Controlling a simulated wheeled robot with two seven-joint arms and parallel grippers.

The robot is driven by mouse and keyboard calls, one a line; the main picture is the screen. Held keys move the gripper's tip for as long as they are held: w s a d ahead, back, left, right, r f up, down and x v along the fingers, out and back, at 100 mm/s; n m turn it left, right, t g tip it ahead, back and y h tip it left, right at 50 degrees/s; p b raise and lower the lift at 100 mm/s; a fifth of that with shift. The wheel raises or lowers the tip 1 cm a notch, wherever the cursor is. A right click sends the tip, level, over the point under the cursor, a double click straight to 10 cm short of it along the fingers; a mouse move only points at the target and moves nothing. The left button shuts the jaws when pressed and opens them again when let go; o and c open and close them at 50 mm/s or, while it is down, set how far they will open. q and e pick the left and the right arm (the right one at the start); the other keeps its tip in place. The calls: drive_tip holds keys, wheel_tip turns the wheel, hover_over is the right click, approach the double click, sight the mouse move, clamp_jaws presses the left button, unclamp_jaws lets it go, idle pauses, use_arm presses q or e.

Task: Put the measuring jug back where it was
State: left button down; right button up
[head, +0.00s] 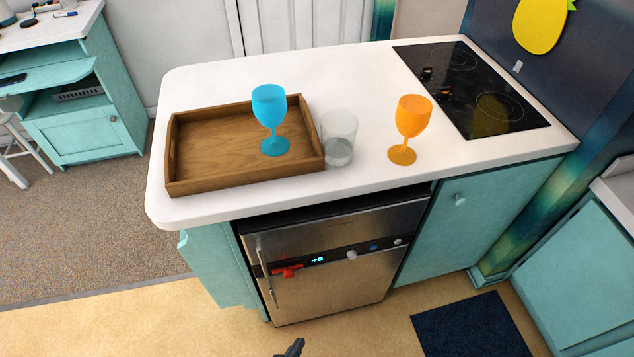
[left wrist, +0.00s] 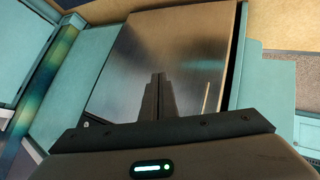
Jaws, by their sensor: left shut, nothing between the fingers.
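A clear, see-through vessel (head: 338,138) stands upright on the white counter, just right of the wooden tray (head: 185,183). I see no handle or markings on it, so I cannot tell whether it is the measuring jug. My left gripper (head: 292,348) shows only as a dark tip at the bottom edge of the head view, low in front of the fridge and well away from the vessel. In the left wrist view the left gripper (left wrist: 160,85) has its fingers together and empty, with the steel fridge front behind. My right gripper is not in view.
A blue goblet (head: 271,118) stands in the tray, and an orange goblet (head: 408,130) stands right of the clear vessel. A black hob (head: 470,85) fills the counter's right end. The steel fridge (head: 335,265) sits below. The counter's front right is bare.

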use_arm(q)
drive_tip(key=w+d+r+n+t, duration=0.2)
drive_tip(key=w+r, duration=0.1)
drive_tip(key=r, duration=0.4)
drive_tip(key=w+d+r+n+t+p, duration=0.1)
drive_tip(key=w+r, duration=0.3)
drive_tip(key=r, duration=0.3)
drive_tip(key=w+d+r+n+t, duration=0.2)
drive_tip(key=w+r, duration=0.1)
drive_tip(key=r, duration=0.3)
drive_tip(key=w+r+n+t+y, duration=0.1)
drive_tip(key=r+n, duration=0.5)
drive_tip(key=r, duration=0.7)
drive_tip(key=w+a+r+n+t+y+p, duration=0.1)
drive_tip(key=r+n, duration=0.4)
drive_tip(key=r, duration=0.8)
drive_tip(key=w+t+y, duration=0.1)
drive_tip(key=y, duration=0.1)
drive_tip(key=shift+a+n+t+y, duration=0.25)
drive_tip(key=shift+n+t+y, duration=0.05)
drive_tip(key=shift+n, duration=0.1)
